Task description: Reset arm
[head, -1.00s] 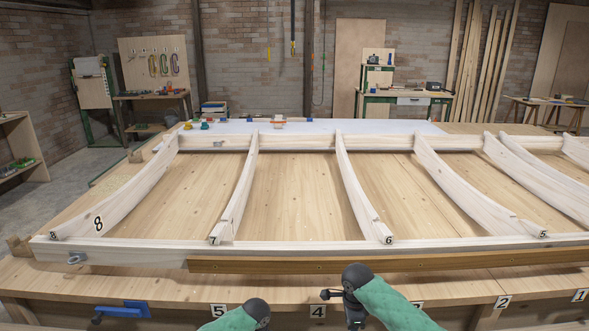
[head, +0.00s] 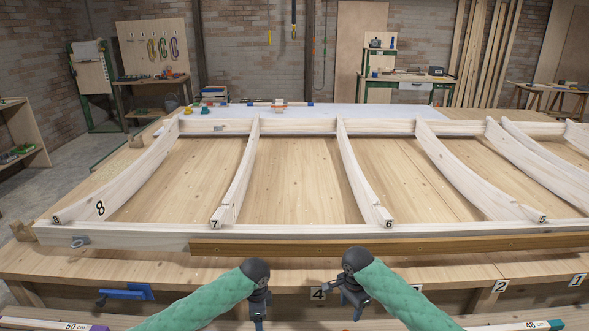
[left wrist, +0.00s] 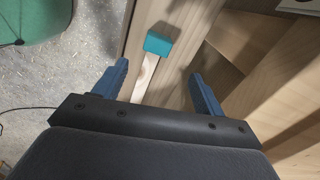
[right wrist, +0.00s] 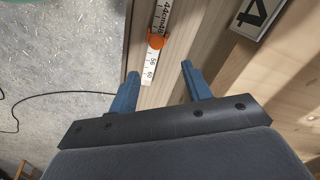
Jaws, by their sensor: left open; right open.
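My left gripper (head: 258,312) hangs in front of the workbench's front edge in the head view. Its two blue fingers stand apart in the left wrist view (left wrist: 158,72), with nothing between the tips. My right gripper (head: 345,298) is beside it, also in front of the bench edge, near the number 4 label (head: 318,293). In the right wrist view its blue fingers are apart (right wrist: 160,70) and empty. Both green-sleeved arms are mine, coming in from the bottom left and bottom right.
A pale wooden frame with curved ribs (head: 238,172) lies on the workbench (head: 130,262). A blue clamp (head: 127,292) is on the bench front. Below the left fingers is a teal-ended strip (left wrist: 159,40); below the right, a measuring strip (right wrist: 152,66) with an orange piece (right wrist: 156,41).

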